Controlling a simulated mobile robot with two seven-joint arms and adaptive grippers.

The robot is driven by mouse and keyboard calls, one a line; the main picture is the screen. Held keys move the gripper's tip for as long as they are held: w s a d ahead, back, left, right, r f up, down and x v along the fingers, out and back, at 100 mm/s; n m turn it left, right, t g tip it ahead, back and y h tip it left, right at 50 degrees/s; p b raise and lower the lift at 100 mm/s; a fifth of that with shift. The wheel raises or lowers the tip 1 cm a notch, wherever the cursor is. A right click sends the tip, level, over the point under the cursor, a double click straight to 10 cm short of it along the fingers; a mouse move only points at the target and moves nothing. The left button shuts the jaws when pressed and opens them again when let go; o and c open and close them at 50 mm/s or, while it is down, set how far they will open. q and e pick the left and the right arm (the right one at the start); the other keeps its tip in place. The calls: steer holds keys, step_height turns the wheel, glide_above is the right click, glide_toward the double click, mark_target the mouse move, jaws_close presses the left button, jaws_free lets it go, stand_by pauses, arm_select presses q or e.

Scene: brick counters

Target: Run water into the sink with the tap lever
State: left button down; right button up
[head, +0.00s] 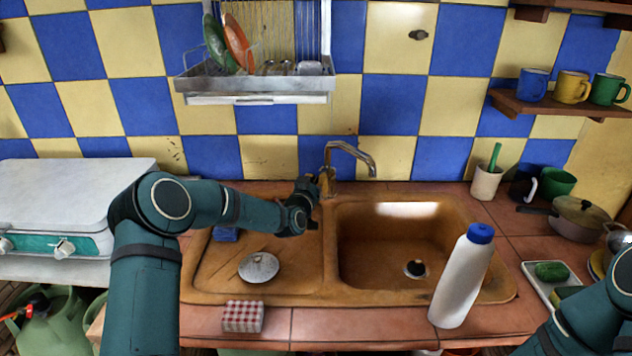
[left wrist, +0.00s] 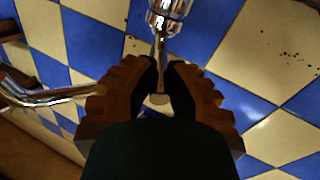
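The tap (head: 349,153) stands behind the sink, its curved spout over the back of the basin. No stream of water shows under the spout. The brown sink basin (head: 372,246) has a drain at its bottom. My left gripper (head: 313,190) is at the left side of the tap's base. In the left wrist view, the thin tap lever (left wrist: 160,75) runs down from the chrome tap body (left wrist: 169,14) between the two fingertips (left wrist: 162,78), which look closed on it. The spout (left wrist: 50,96) reaches left there. My right gripper is out of view.
A white bottle with a blue cap (head: 461,278) stands at the sink's front right. A metal disc (head: 259,267) and a blue item (head: 225,234) lie on the drainboard. A dish rack (head: 255,85) hangs above. A checked box (head: 243,316) sits in front.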

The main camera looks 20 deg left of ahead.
arm_select(q)
steer(key=shift+r, duration=0.1)
steer(key=shift+r+g+p, duration=0.3)
steer(key=shift+r+p, duration=0.1)
steer(key=shift+p, duration=0.25)
steer(key=r+g+p, duration=0.1)
steer(key=p, duration=0.1)
steer(key=w+r+g+p, duration=0.1)
steer(key=r+p, duration=0.1)
steer(key=p, duration=0.1)
steer(key=shift+w+d+g, duration=0.1)
steer(key=shift+w+g, duration=0.05)
steer(key=shift+g, duration=0.15)
steer(key=w+r+g+p, duration=0.1)
steer(key=p, duration=0.3)
steer(key=shift+r+g, duration=0.2)
steer(key=shift+g, duration=0.1)
steer(key=shift+w+r+g+p, duration=0.15)
steer(key=shift+w+g+p, duration=0.2)
steer(key=shift+p, duration=0.7)
steer(key=c, duration=0.9)
jaws_free()
steer(key=shift+c, duration=0.2)
steer(key=shift+s, duration=0.15)
